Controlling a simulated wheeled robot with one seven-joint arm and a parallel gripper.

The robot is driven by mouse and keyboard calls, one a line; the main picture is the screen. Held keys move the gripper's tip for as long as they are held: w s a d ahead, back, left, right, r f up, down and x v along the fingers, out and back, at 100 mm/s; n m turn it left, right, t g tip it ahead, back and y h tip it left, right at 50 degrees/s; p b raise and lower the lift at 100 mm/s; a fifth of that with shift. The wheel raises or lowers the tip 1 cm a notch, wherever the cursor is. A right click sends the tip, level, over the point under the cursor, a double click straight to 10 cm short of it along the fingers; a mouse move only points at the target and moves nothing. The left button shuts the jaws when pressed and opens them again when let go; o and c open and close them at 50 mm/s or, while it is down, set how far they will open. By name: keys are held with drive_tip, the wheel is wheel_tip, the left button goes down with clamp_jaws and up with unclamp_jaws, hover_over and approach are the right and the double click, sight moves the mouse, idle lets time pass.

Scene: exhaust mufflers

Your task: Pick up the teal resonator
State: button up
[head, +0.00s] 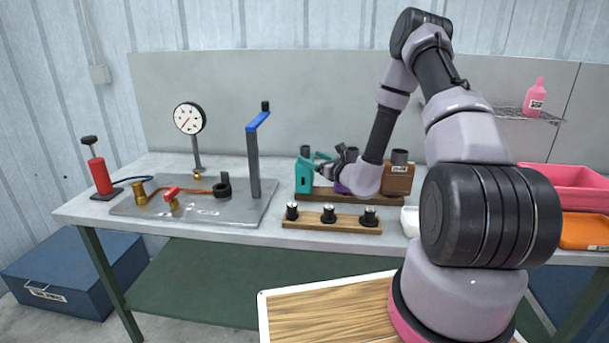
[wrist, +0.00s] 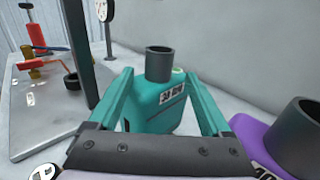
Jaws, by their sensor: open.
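The teal resonator (head: 303,176), a boxy can with a dark pipe stub on top and a white label, stands upright at the left end of a wooden rack (head: 345,198). In the wrist view the teal resonator (wrist: 160,103) is straight ahead, between my two teal fingers. My gripper (wrist: 158,76) is open, one finger on each side of it; I cannot tell whether either finger touches it. In the head view my gripper (head: 318,163) is just right of the resonator, reaching in from the right. The resonator's lower part is hidden by my gripper in the wrist view.
A purple resonator (wrist: 275,148) stands close on the right, a brown one (head: 397,179) beyond it. A low wooden strip with black knobs (head: 331,218) lies in front. Left are a metal plate (head: 225,207) with a blue-topped post (head: 254,160) and a gauge (head: 189,118).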

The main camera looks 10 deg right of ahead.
sight(308, 155)
drive_tip(key=x, duration=0.4)
drive_tip(key=shift+a+r, duration=0.1)
drive_tip(key=shift+a, duration=0.05)
clamp_jaws()
idle(1.2)
